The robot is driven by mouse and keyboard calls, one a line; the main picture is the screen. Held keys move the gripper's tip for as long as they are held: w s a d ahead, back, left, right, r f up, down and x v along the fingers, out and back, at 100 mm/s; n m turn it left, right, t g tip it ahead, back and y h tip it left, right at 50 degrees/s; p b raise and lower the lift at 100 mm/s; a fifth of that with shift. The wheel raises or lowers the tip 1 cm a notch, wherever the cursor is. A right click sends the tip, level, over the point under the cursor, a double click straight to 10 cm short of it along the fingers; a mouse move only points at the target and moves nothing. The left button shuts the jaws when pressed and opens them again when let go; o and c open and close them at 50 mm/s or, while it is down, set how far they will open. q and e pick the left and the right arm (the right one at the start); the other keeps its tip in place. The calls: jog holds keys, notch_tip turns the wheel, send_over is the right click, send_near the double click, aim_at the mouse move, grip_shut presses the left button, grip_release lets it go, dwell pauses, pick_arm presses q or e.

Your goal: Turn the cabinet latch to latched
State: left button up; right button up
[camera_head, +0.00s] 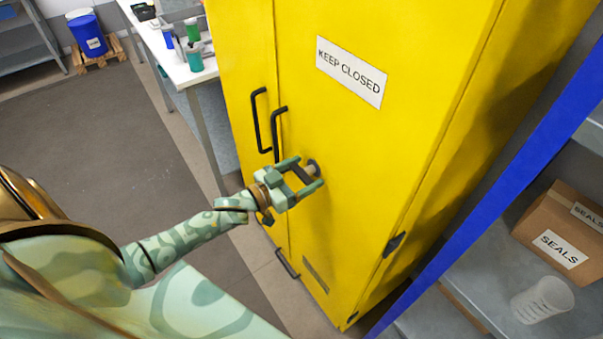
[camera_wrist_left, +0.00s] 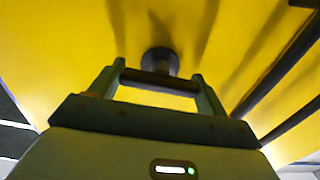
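The yellow cabinet (camera_head: 352,150) stands upright in the middle of the head view, its doors looking shut. Its latch (camera_head: 313,166) sits on the right door, below the "KEEP CLOSED" label. My left gripper (camera_head: 306,178) is at the latch, its fingers well apart with the dark latch bar across the gap. In the left wrist view the bar (camera_wrist_left: 155,79) reaches from finger to finger with no gap seen at either end, in front of the round latch hub (camera_wrist_left: 160,60). The gripper partly hides the latch. No latched or unlatched marking is readable. My right gripper is out of view.
Two black door handles, a left one (camera_head: 257,120) and a right one (camera_head: 275,135), stand out just left of the latch. A white table (camera_head: 190,75) with bottles is behind. Shelving with a "SEALS" box (camera_head: 545,222) is at right. Open floor lies left.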

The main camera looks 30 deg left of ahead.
pick_arm(q)
jog(key=shift+m, duration=0.4)
jog(key=m, duration=0.3)
jog(key=shift+m, duration=0.3)
jog(key=m, duration=0.9)
jog(key=shift+f+b, duration=0.15)
jog(key=shift+b, duration=0.2)
jog(key=shift+d+m+b, duration=0.1)
jog(key=shift+m+b, duration=0.6)
jog(key=shift+m, duration=1.6)
jog(key=o, duration=1)
